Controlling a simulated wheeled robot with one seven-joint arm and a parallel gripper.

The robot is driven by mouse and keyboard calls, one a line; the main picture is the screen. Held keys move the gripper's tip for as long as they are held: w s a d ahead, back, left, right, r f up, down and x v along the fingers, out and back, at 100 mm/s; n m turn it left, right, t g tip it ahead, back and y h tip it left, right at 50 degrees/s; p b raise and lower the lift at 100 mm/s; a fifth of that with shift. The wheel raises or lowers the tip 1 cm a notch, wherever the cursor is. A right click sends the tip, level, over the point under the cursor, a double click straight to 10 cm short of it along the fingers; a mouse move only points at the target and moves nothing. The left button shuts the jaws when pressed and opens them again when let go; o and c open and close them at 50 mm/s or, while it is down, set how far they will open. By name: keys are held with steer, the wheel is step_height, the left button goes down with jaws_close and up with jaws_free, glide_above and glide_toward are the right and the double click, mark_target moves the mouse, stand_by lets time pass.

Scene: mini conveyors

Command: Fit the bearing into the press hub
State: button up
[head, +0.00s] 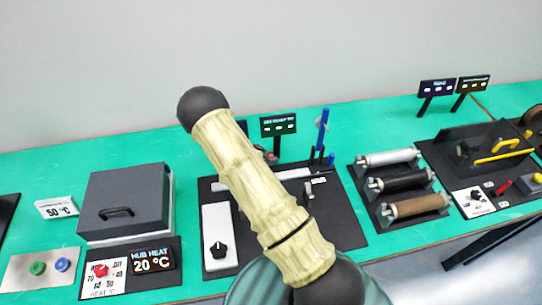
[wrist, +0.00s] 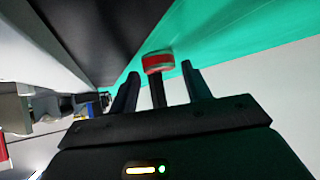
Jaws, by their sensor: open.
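My gripper (wrist: 160,85) shows in the wrist view with its two dark fingers apart. A small round red and grey piece (wrist: 158,62) lies just beyond the fingertips, roughly between them; I cannot tell whether it is the bearing. A dark bar (wrist: 158,95) runs between the fingers below it. In the head view my arm hides the middle of the bench, and my gripper does not show. A small red piece (head: 272,156) shows just right of the arm. I cannot make out the press hub for certain in either view.
On the green bench (head: 100,142), a grey box with a handled lid (head: 125,190) stands left, behind a "HUB HEAT 20 °C" display (head: 153,261). A black board (head: 345,225) lies mid-bench with a blue upright (head: 323,128). Rollers (head: 405,182) and a yellow-handled unit (head: 497,150) stand right.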

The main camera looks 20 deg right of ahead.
steer(key=shift+x, duration=0.8)
steer(key=c, duration=0.9)
steer(key=shift+o, duration=0.2)
steer(key=shift+a, duration=0.1)
steer(key=shift+r, duration=0.1)
steer(key=shift+s+a+r, duration=0.15)
steer(key=shift+a+r, duration=0.25)
steer(key=shift+a, duration=0.1)
steer(key=v, duration=0.5)
steer(key=f+b+v, duration=0.1)
steer(key=v, duration=0.3)
steer(key=a+b+v, duration=0.1)
steer(key=v, duration=0.4)
steer(key=shift+s+a+f, duration=0.2)
steer(key=shift+s+a, duration=0.05)
steer(key=shift+s, duration=0.2)
